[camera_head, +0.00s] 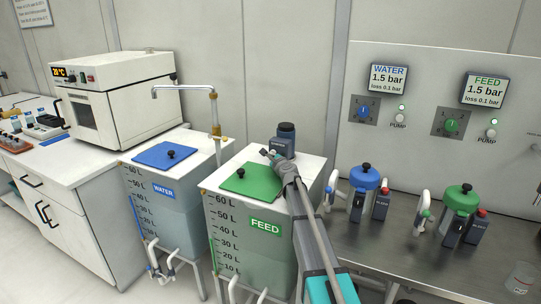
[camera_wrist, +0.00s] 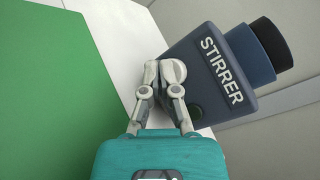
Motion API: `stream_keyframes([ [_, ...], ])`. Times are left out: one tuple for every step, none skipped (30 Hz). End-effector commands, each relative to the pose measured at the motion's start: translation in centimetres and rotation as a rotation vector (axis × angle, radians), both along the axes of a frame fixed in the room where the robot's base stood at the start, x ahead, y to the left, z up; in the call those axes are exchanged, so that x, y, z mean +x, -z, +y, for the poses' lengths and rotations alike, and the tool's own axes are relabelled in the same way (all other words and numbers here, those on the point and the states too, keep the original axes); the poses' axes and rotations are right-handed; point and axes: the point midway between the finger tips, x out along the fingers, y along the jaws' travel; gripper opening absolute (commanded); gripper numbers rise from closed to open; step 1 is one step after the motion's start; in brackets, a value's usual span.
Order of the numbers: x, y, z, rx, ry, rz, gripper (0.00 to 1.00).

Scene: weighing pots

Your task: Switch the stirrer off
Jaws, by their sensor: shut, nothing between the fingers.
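The stirrer (camera_head: 284,142) is a dark blue-grey unit with a round dark cap, standing at the back of the FEED tank's white top. In the wrist view the stirrer (camera_wrist: 222,75) fills the upper right, with its white label readable. My gripper (camera_head: 268,154) reaches over the tank top just in front of the stirrer. In the wrist view my gripper (camera_wrist: 158,70) is shut and empty, its fingertips close beside the stirrer's lower left side. A dark green round spot (camera_wrist: 196,111) shows low on the stirrer.
The green lid (camera_head: 252,182) with a black knob lies on the FEED tank (camera_head: 245,235). The WATER tank (camera_head: 165,195) with a blue lid and a tap (camera_head: 214,115) stands to the left. Blue and green pots (camera_head: 461,199) stand on the metal bench at right.

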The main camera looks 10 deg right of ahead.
Motion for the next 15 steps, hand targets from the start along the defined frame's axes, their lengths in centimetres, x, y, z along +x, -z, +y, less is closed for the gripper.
stream_keyframes([
  [0.22,-0.02,-0.30,0.000,0.006,-0.001,0.00],
  [0.22,-0.02,-0.30,0.000,0.006,-0.001,0.00],
  [0.19,-0.01,-0.30,0.000,0.007,-0.002,0.00],
  [0.15,0.00,-0.28,0.000,0.008,-0.001,0.00],
  [0.09,0.01,-0.26,0.000,0.008,-0.001,0.00],
  [0.00,0.03,-0.21,0.000,0.008,-0.001,0.00],
  [-0.07,0.05,-0.17,0.000,0.008,-0.001,0.00],
  [-0.14,0.07,-0.13,0.000,0.008,-0.001,0.00],
  [-0.24,0.09,-0.07,0.000,0.008,-0.001,0.00],
  [-0.31,0.09,-0.03,0.000,0.007,-0.001,0.00],
  [-0.35,0.10,0.01,0.000,0.006,-0.001,0.00],
  [-0.39,0.10,0.05,0.000,0.006,-0.001,0.00],
  [-0.42,0.11,0.06,0.000,0.006,-0.001,0.00],
  [-0.41,0.10,0.07,0.000,0.006,-0.001,0.00],
  [-0.41,0.10,0.09,0.000,0.006,-0.001,0.00],
])
